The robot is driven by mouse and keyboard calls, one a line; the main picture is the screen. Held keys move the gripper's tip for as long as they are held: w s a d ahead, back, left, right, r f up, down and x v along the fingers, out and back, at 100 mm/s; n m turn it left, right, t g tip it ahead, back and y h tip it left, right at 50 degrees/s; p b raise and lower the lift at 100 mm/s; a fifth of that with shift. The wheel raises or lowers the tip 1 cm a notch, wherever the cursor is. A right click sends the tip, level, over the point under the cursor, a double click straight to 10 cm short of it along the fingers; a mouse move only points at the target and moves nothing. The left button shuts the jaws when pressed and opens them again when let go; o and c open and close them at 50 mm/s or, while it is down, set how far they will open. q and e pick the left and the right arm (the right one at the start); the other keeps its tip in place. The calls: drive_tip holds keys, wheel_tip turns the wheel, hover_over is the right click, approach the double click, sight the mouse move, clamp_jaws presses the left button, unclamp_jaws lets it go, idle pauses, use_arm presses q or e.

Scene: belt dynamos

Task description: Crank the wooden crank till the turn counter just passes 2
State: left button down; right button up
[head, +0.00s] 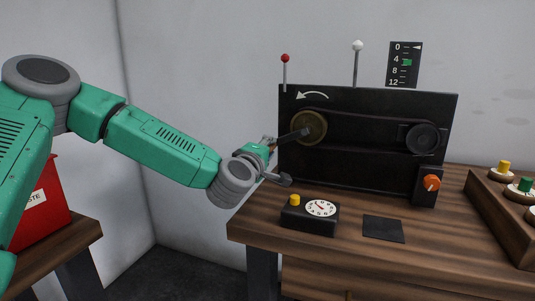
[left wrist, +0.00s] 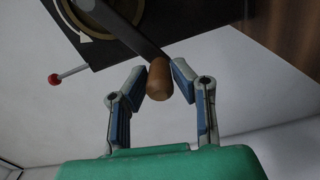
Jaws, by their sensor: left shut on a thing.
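The wooden crank handle (left wrist: 159,80) sits at the end of a dark crank arm (head: 291,136), on a brass wheel (head: 309,127) at the left of a black upright panel (head: 350,163). The crank arm points left and slightly down from the hub. My left gripper (head: 274,158) is shut on the handle, with a finger on each side of it in the left wrist view; in the head view the gripper mostly hides it. The counter scale (head: 404,65) reads 0, 4, 8, 12, with a white pointer by 0 and a green mark just below 4. My right gripper is not in view.
A belt runs to a dark pulley (head: 422,138). A white arrow (head: 312,95) curves left above the brass wheel. An orange knob (head: 432,183), a timer box (head: 310,217) and a dark pad (head: 383,229) are on the table's front. A red bin (head: 40,205) stands left.

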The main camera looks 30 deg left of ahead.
use_arm(q)
drive_tip(key=d+f+n+b, duration=0.1)
drive_tip(key=n+b, duration=0.1)
drive_tip(key=d+f+n+b, duration=0.2)
drive_tip(key=n+b, duration=0.1)
drive_tip(key=w+d+f+n+b, duration=0.1)
drive_tip(key=f+n+b, duration=0.1)
drive_tip(key=b, duration=0.1)
drive_tip(key=shift+d+n, duration=0.25)
drive_tip(key=shift+n, duration=0.15)
drive_tip(key=shift+d+f, duration=0.1)
drive_tip(key=shift+d, duration=0.15)
drive_tip(key=c, duration=1.4)
unclamp_jaws()
drive_tip(key=shift+o, duration=0.2)
drive_tip(key=shift+w, duration=0.15)
drive_tip(key=v, duration=1.2)
